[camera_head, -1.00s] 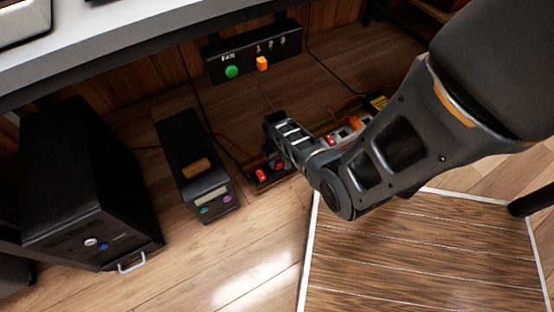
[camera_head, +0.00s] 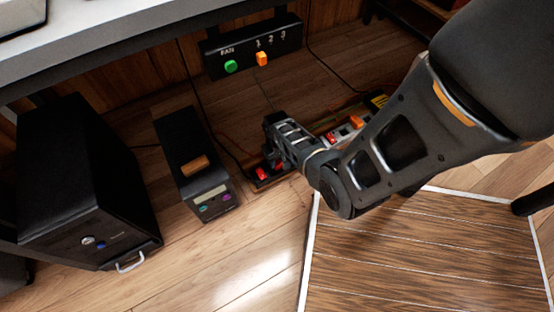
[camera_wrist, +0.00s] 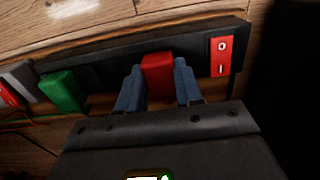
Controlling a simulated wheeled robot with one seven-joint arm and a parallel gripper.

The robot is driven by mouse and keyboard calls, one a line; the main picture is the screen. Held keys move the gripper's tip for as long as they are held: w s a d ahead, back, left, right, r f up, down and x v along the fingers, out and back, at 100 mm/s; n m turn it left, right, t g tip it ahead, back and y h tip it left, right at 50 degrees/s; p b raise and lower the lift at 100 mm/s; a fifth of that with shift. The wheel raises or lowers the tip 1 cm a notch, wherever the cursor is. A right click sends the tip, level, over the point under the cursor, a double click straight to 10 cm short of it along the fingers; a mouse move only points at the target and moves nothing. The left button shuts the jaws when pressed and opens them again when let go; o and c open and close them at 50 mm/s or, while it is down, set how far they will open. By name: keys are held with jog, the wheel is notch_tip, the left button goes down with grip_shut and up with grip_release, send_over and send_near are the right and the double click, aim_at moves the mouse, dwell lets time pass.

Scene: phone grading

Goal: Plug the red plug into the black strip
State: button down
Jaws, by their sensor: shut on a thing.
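The red plug (camera_wrist: 157,76) sits between the two blue-grey fingers of my gripper (camera_wrist: 159,88) in the wrist view, and the gripper is shut on it. The plug is at the black strip (camera_wrist: 194,54), which runs across the top of that view; I cannot tell whether its prongs are in a socket. A red rocker switch (camera_wrist: 221,56) is on the strip's right end. In the head view, my gripper (camera_head: 274,158) is low over the black strip (camera_head: 262,184) and hides most of it and the plug.
A green plug (camera_wrist: 63,92) stands at the strip's left part. A pale strip (camera_head: 345,132) lies to the right behind my arm. A black box with a display (camera_head: 190,165) and a black computer tower (camera_head: 85,185) stand left. A switch panel (camera_head: 255,52) hangs under the desk.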

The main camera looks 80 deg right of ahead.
jog(key=c, duration=0.7)
grip_release()
jog(key=shift+o, duration=0.2)
notch_tip(320, 180, up, 8)
jog(key=p, duration=0.4)
jog(key=shift+f+p, duration=0.15)
jog(key=shift+p, duration=0.15)
